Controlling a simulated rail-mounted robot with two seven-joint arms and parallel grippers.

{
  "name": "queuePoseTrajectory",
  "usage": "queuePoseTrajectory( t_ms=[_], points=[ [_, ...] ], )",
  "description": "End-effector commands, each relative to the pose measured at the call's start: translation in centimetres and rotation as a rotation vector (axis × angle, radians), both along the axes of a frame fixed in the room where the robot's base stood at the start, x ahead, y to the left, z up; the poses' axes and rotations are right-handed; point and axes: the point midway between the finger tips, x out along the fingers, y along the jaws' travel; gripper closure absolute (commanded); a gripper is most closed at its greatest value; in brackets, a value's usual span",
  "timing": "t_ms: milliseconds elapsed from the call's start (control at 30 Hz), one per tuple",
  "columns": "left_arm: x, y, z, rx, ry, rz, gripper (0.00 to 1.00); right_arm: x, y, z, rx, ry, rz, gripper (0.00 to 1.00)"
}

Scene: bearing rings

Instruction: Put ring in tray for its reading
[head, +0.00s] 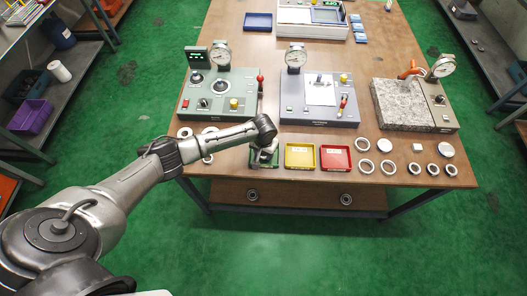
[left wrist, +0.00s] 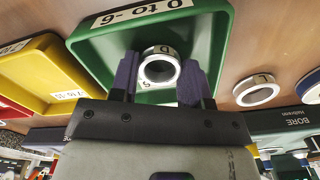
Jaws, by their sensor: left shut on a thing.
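A pale metal ring (left wrist: 160,53) with a dark bore is between the fingers of my left gripper (left wrist: 160,82) in the left wrist view. The gripper is shut on it, and the ring shows against the floor of the green tray (left wrist: 110,48), labelled "0 to -6". I cannot tell whether the ring touches the tray floor. In the head view my left gripper (head: 265,153) is over the green tray (head: 265,166) and hides much of it. The yellow tray (head: 300,157) and red tray (head: 336,159) stand to its right, looking empty. My right gripper is not in view.
Several loose rings (head: 388,166) lie at the right front of the table (head: 400,130); others lie left of the green tray. Gauge stations (head: 218,95) stand behind the trays, with a granite block (head: 402,103) at the right. The table's front edge is close to the trays.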

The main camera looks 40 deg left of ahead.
Motion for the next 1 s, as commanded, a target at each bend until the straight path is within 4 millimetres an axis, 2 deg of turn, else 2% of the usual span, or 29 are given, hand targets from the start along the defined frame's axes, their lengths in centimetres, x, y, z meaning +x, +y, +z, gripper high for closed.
queuePoseTrajectory(
  t_ms=[33, 67, 300, 533, 667, 1000],
  points=[
    [0.0, 0.0, -0.2, 0.0, 0.001, 0.0, 0.85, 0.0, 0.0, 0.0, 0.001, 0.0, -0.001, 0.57],
    [0.0, 0.0, -0.2, 0.0, 0.0, 0.0, 0.55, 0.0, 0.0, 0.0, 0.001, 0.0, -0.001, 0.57],
    [0.0, 0.0, -0.2, 0.0, 0.0, 0.0, 0.32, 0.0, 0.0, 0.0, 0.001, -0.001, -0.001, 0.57],
    [0.0, 0.0, -0.1, 0.0, 0.0, 0.0, 0.31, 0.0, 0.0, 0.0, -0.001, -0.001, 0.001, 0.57],
    [0.0, 0.0, 0.7, -0.001, -0.001, 0.0, 0.31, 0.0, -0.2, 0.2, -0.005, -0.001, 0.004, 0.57],
    [0.0, 0.1, 6.6, 0.001, -0.002, 0.0, 0.31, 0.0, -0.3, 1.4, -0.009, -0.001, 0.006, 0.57]
  ],
)
